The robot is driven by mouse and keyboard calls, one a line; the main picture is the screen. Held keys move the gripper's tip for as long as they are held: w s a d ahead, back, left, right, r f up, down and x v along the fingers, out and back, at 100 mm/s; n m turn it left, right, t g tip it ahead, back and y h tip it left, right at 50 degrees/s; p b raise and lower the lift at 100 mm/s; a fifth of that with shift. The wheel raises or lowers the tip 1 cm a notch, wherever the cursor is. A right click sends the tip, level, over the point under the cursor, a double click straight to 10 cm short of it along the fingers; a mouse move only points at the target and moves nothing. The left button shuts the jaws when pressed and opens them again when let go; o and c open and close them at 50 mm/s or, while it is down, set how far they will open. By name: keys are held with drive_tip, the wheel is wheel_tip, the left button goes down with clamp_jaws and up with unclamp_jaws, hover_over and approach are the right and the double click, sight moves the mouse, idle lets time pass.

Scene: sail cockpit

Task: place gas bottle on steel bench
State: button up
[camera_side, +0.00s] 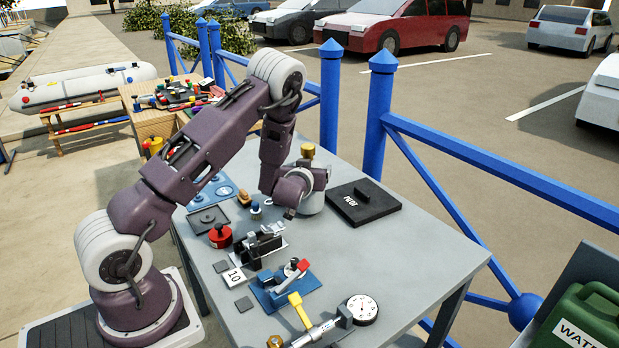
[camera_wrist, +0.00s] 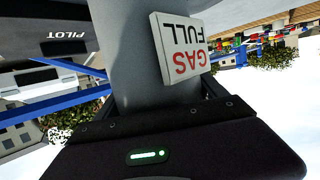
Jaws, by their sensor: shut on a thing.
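The gas bottle (camera_side: 314,204) is a pale grey cylinder with a brass-coloured top, upright at the far side of the steel bench (camera_side: 420,262). My gripper (camera_side: 290,207) is at the bottle, and my wrist partly covers it. In the wrist view the grey bottle (camera_wrist: 122,45) fills the middle, with a white tag reading GAS FULL, upside down. The dark fingers of my gripper (camera_wrist: 155,105) are closed around the bottle from both sides. I cannot tell whether the base touches the bench.
A black PILOT case (camera_side: 363,205) lies right of the bottle. A red knobbed item (camera_side: 220,236), a black clamp (camera_side: 260,244), a blue fixture (camera_side: 284,289) and a dial gauge (camera_side: 363,309) stand nearer. The bench's right part is clear. Blue railings (camera_side: 378,110) run behind.

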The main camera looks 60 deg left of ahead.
drive_tip(key=r, duration=0.8)
drive_tip(key=shift+w+d+r, duration=0.1)
drive_tip(key=shift+d+r, duration=0.25)
drive_tip(key=shift+r, duration=0.05)
drive_tip(key=s+d+r+m+t+h, duration=0.1)
drive_tip(key=d+r+m+t+h, duration=0.3)
drive_tip(key=d, duration=0.7)
drive_tip(key=d+r+m+h, duration=0.2)
drive_tip(key=d+m+h, duration=0.35)
drive_tip(key=d, duration=0.65)
drive_tip(key=a+f+n+g+y, duration=0.1)
drive_tip(key=a+f+n+y, duration=0.1)
drive_tip(key=a, duration=0.5)
drive_tip(key=a+f+n+g+y, duration=0.1)
drive_tip(key=a+n+y, duration=0.3)
drive_tip(key=a, duration=0.4)
drive_tip(key=w+a+f+n+g+y, duration=0.1)
drive_tip(key=a+f+n+y, duration=0.2)
drive_tip(key=a, duration=0.5)
drive_tip(key=shift+a+g, duration=0.2)
drive_tip(key=shift+g, duration=0.2)
drive_tip(key=shift+n+y, duration=0.25)
wheel_tip(320, 180, down, 10)
drive_tip(key=shift+s+a+r, duration=0.1)
drive_tip(key=shift+a, duration=0.05)
